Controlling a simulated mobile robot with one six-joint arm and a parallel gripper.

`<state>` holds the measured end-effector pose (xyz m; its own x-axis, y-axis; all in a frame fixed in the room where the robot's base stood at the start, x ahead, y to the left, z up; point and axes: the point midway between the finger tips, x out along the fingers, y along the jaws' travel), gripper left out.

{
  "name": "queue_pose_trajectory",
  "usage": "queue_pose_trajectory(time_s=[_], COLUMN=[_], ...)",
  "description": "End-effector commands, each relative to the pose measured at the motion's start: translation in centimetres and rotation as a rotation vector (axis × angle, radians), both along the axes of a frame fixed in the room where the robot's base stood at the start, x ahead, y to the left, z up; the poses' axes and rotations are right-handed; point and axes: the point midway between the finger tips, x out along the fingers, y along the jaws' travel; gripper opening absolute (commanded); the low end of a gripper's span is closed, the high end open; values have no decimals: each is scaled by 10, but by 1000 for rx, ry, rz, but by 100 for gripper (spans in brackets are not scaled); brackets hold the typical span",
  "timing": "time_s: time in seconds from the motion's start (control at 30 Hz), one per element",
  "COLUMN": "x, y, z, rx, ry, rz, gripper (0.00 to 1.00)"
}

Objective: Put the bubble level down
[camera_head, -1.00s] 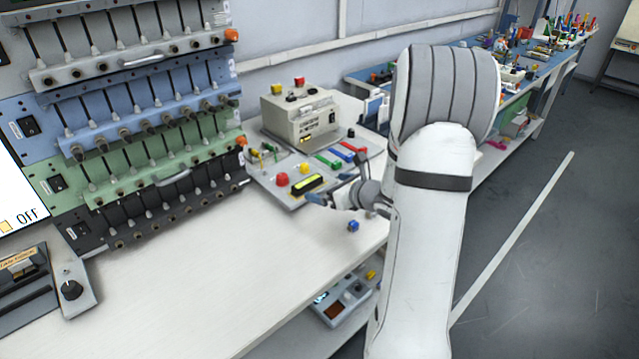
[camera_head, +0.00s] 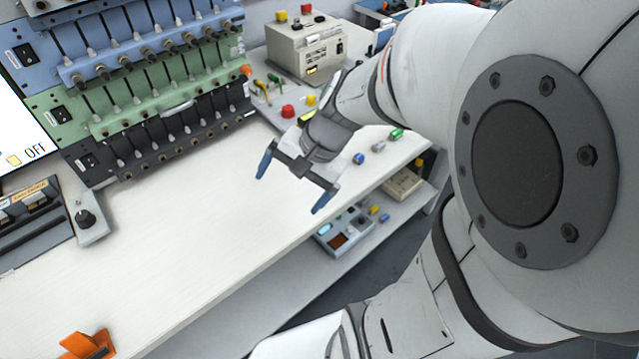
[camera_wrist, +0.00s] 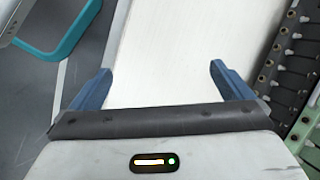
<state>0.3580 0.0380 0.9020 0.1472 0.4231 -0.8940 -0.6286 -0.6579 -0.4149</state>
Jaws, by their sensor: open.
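My gripper (camera_head: 292,185) is open over the white bench top (camera_head: 190,235), its two blue fingers apart with nothing between them. In the wrist view, the open gripper (camera_wrist: 160,72) also shows only bare white bench between its fingers. I cannot make out a bubble level for certain in any current view. Small blue (camera_head: 359,158) and green (camera_head: 396,134) items lie on the bench to the right of my gripper, too small to identify. My arm hides part of the bench behind the gripper.
Racks of cell clips (camera_head: 165,110) line the left side. A beige box (camera_head: 300,50) with red and yellow buttons stands at the back. An orange item (camera_head: 88,345) sits at the near edge. A lower shelf holds a grey device (camera_head: 343,232). The middle of the bench is clear.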

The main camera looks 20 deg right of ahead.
Motion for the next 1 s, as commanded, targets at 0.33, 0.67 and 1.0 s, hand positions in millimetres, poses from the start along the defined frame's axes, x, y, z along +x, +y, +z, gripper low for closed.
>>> queue_pose_trajectory(time_s=[0.33,0.67,1.0], x=[-49,-51,-52], y=[-28,-38,-38], z=[19,21,56], rx=[-495,-539,-542], ry=[-171,-180,-191], rz=[618,666,663], gripper=[100,100,100])
